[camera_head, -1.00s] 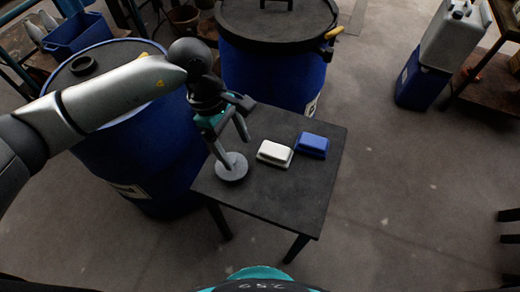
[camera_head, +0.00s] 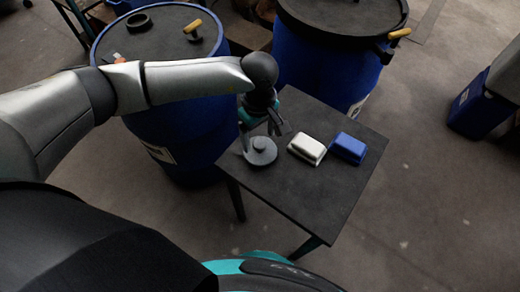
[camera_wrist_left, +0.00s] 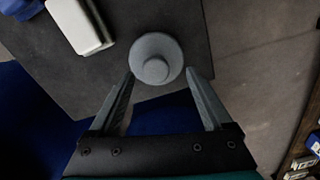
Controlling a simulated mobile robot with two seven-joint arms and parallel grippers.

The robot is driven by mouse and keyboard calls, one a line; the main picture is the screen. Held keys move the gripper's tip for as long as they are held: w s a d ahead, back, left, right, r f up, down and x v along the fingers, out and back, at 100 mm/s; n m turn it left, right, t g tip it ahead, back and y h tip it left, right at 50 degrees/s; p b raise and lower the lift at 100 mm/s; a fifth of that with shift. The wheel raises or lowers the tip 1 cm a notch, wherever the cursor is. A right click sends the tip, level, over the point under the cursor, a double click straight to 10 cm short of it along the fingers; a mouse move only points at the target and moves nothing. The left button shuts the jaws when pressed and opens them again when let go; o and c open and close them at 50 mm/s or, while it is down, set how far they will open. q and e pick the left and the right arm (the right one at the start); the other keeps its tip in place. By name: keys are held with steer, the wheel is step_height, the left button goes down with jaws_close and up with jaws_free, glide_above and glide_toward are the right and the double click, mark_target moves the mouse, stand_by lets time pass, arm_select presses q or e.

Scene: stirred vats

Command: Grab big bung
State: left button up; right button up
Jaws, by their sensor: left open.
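The big bung is a grey round disc with a smaller round knob on top (camera_head: 263,157). It lies flat near the left edge of the dark small table (camera_head: 315,200). In the left wrist view the bung (camera_wrist_left: 157,43) is just beyond the fingertips. My left gripper (camera_head: 261,132) is open and empty, above and just behind the bung. In the left wrist view its two fingers (camera_wrist_left: 160,74) are spread, with the knob centred near the gap between their tips. Whether the fingers touch the bung cannot be told.
A white block (camera_head: 306,149) and a blue block (camera_head: 348,148) lie right of the bung; the white one also shows in the wrist view (camera_wrist_left: 80,25). Blue vats stand behind (camera_head: 325,75) and left (camera_head: 180,130). The table's front part is bare.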

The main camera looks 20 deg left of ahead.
mark_target(259, 142)
arm_select(q)
steer(key=f, duration=0.3)
steer(key=w+f+b, duration=0.1)
steer(key=shift+a+f, duration=0.1)
steer(key=shift+f, duration=0.3)
jaws_close()
stand_by(0.4)
